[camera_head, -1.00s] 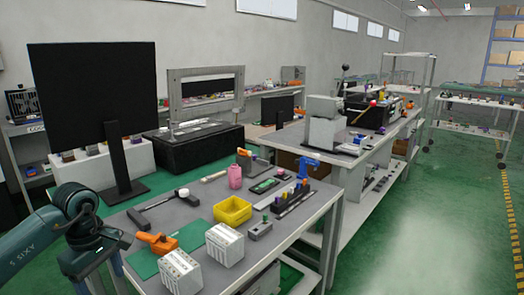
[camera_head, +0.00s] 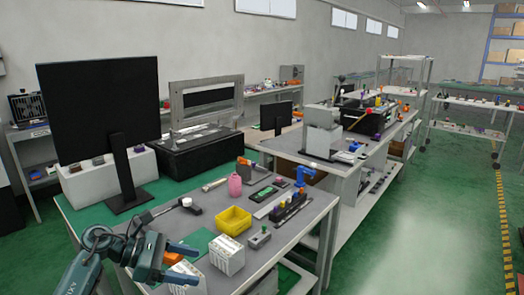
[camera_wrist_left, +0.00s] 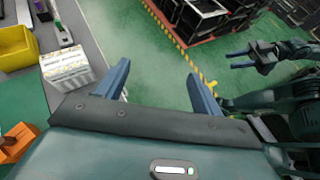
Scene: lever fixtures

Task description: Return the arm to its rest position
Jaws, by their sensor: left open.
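My left gripper (camera_head: 194,266) is open and empty, with its two blue fingers apart, pointing right over the near left corner of the front table (camera_head: 312,222). It partly hides an orange tool (camera_head: 174,259). In the left wrist view the open fingers of my left gripper (camera_wrist_left: 158,70) have green floor behind them, and nothing is between them. My right gripper (camera_wrist_left: 236,60) shows at the upper right of that view, its two fingers apart and empty. It does not show in the head view.
On the front table are a yellow bin (camera_head: 234,221), a white block module (camera_head: 227,254), a pink bottle (camera_head: 234,184), a blue clamp (camera_head: 305,175) and a hammer-like tool (camera_head: 186,202). A black monitor (camera_head: 100,110) stands behind. Green floor (camera_head: 420,220) is open at right.

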